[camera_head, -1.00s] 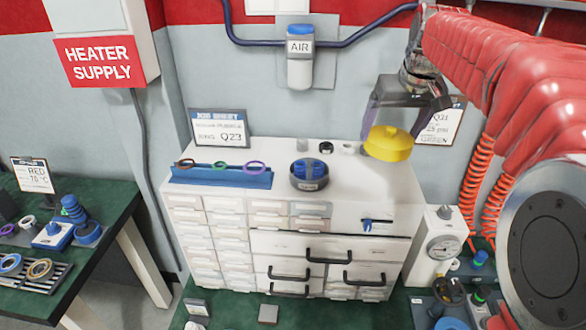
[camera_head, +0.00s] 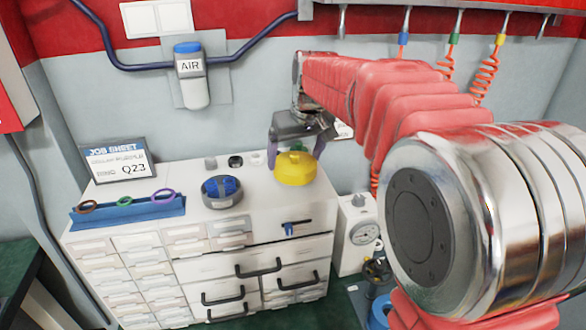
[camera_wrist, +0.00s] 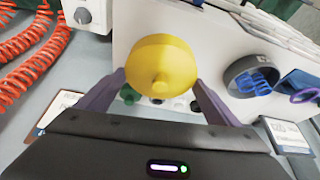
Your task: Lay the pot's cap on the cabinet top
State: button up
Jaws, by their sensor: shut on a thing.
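The yellow cap (camera_head: 295,170) is round with a small knob on top. My gripper (camera_head: 296,151) is shut on it, with one purple-grey finger on each side. The cap is over the right part of the white cabinet top (camera_head: 255,215), close to the surface; I cannot tell whether it touches. In the wrist view the cap (camera_wrist: 162,66) is between the fingers, its knob facing the camera. A grey round pot (camera_head: 222,198) with blue pieces inside stands uncapped on the cabinet top, left of the cap. It also shows in the wrist view (camera_wrist: 238,70).
Small grey, black and white parts (camera_head: 235,161) stand behind the pot. A blue rack (camera_head: 130,212) with rings and a job sheet (camera_head: 118,162) are at the left. A green part (camera_wrist: 130,95) is near the cap. A dial gauge (camera_head: 364,233) stands right of the cabinet.

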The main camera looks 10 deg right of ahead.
aim_at(297, 162)
jog(key=shift+f, duration=1.85)
jog(key=o, duration=0.9)
jog(key=shift+o, duration=0.2)
jog(key=v, duration=1.2)
jog(key=shift+w, duration=0.1)
jog(key=shift+r, duration=0.1)
